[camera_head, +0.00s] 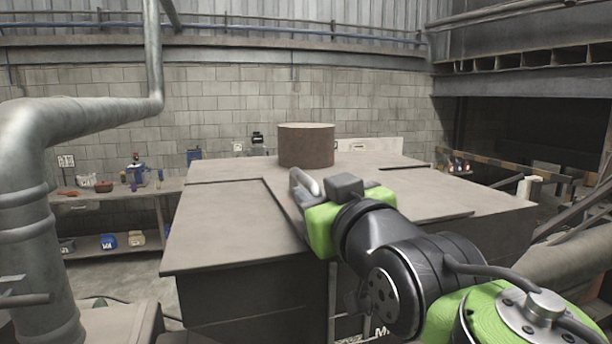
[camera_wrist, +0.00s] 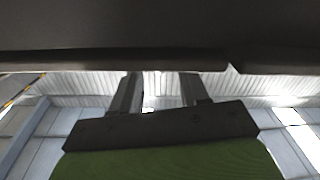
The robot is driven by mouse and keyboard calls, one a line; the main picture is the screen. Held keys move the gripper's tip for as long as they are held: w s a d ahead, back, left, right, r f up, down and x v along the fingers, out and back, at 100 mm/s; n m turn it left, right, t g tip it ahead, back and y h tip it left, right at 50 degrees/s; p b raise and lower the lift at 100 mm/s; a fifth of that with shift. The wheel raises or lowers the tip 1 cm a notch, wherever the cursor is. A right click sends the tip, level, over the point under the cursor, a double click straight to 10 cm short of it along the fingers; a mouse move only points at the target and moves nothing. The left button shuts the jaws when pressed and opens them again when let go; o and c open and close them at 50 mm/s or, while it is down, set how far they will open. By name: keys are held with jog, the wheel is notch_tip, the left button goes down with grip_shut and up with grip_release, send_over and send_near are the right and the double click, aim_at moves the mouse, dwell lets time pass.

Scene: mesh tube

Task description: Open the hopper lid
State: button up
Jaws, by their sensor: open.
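The hopper (camera_head: 250,305) is a large dark box with a flat grey-brown top in the head view. Raised flat plates lie on the top; the left plate (camera_head: 222,218) lies flat, and I cannot tell which plate is the lid. My gripper (camera_head: 305,184) is over the front middle of the top, with a pale metal loop-like shape at its tip; its contact with the plates is hidden. In the wrist view, its two fingers (camera_wrist: 158,92) stand apart with nothing between them. They reach up to the edge of a dark flat panel (camera_wrist: 120,58); I cannot tell whether they touch it.
A rusty round drum (camera_head: 306,147) stands at the back of the top. A thick grey pipe (camera_head: 35,190) rises at the left. A shelf with small items (camera_head: 125,190) stands by the block wall. Rails and beams (camera_head: 575,225) crowd the right side.

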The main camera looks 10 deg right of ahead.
aim_at(318, 191)
jog(key=x, duration=0.4)
jog(key=shift+p, duration=0.4)
jog(key=shift+s, duration=0.1)
jog(key=shift+s, duration=0.1)
grip_shut()
